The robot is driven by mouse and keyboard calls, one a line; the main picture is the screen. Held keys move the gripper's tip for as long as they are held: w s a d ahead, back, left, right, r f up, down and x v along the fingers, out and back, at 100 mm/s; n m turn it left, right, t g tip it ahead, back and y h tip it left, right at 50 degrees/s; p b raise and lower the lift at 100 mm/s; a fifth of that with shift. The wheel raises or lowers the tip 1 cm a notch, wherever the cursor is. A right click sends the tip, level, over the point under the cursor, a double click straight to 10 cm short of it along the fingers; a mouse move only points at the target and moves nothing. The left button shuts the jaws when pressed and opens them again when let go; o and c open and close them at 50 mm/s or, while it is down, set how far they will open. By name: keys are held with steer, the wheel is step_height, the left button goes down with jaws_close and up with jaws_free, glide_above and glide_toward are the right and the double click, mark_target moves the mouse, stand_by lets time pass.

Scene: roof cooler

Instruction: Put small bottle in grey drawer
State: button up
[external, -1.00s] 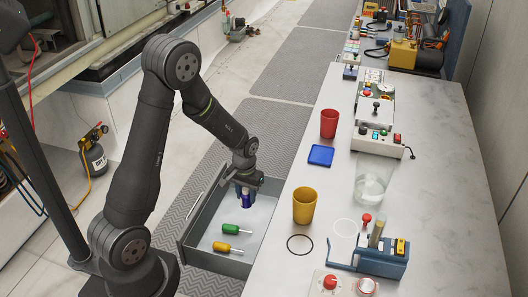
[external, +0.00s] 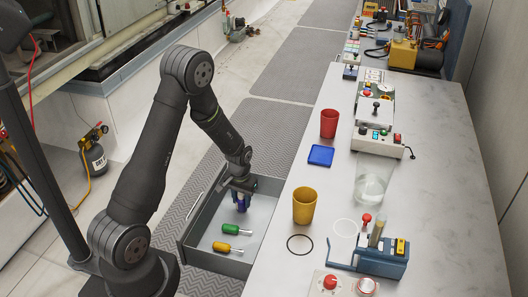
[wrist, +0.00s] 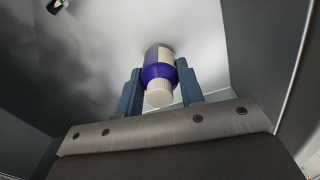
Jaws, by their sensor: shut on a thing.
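The small bottle (wrist: 158,73) has a white ribbed cap, a blue-purple shoulder and a pale body. In the wrist view it sits between the two blue fingers of my gripper (wrist: 160,88), which is shut on it.
A green-handled screwdriver (external: 231,229) and a yellow-handled one (external: 222,247) lie in the near part of the drawer. The worktop to the right holds a yellow cup (external: 305,206), a red cup (external: 329,124) and a blue square (external: 321,155). The drawer walls stand around my gripper.

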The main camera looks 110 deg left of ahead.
steer(key=shift+f, duration=0.1)
steer(key=o, duration=1)
step_height(320, 180, up, 12)
steer(key=shift+r, duration=0.15)
step_height(320, 180, down, 12)
steer(key=shift+f, duration=0.1)
steer(key=shift+r, duration=1.05)
